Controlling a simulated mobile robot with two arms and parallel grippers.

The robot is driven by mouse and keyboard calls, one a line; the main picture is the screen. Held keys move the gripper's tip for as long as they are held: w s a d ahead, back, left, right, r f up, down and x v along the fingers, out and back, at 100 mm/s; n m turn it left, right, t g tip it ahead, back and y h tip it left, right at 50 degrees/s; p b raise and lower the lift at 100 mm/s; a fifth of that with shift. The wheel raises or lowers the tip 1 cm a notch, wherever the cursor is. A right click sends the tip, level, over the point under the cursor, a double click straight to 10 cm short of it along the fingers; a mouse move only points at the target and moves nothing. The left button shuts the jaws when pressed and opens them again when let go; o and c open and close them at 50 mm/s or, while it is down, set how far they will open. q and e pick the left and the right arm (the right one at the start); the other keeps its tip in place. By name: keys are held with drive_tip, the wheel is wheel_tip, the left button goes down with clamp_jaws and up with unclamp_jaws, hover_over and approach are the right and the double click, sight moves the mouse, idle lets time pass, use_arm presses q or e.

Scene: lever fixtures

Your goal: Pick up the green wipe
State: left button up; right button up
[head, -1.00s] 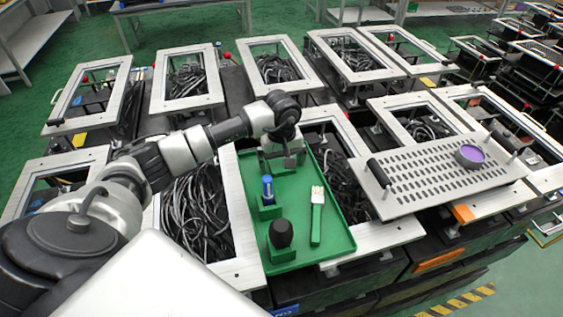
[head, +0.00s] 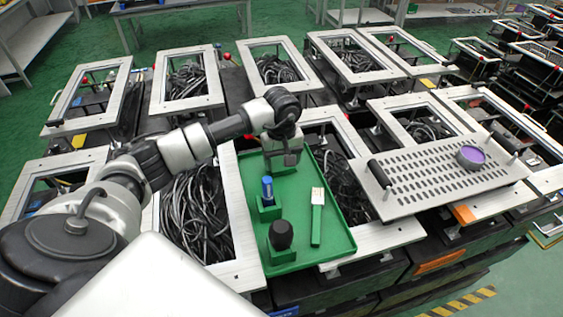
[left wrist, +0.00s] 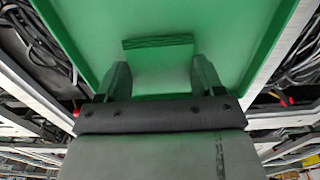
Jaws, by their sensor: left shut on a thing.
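My left gripper (head: 283,160) is over the far end of the green tray (head: 342,240). In the left wrist view its two fingers (left wrist: 162,82) are shut on a flat green piece, the green wipe (left wrist: 160,76), which spans the gap between them. The wipe is nearly the same green as the tray behind it, so its outline is hard to make out. A darker green strip shows just beyond the fingertips. In the head view the gripper hides the wipe. My right gripper is not in view.
On the tray stand a blue-capped item (head: 267,188) in a green holder and a black rounded knob (head: 280,234). A green-handled brush (head: 316,222) lies beside them. To the right is a perforated metal plate (head: 430,175) with a purple disc (head: 470,155). Open metal frames with cables surround the tray.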

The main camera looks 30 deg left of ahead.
use_arm(q)
drive_tip(key=r, duration=0.2)
drive_tip(key=d+r+b, duration=0.1)
drive_tip(key=shift+s+d+r+b, duration=0.1)
drive_tip(key=shift+d+r+b, duration=0.05)
drive_tip(key=shift+r+b, duration=0.2)
drive_tip(key=s+d+r+b, duration=0.2)
drive_tip(key=d+r, duration=0.4)
drive_tip(key=d, duration=0.4)
drive_tip(key=shift+r, duration=0.2)
drive_tip(key=shift+s, duration=0.1)
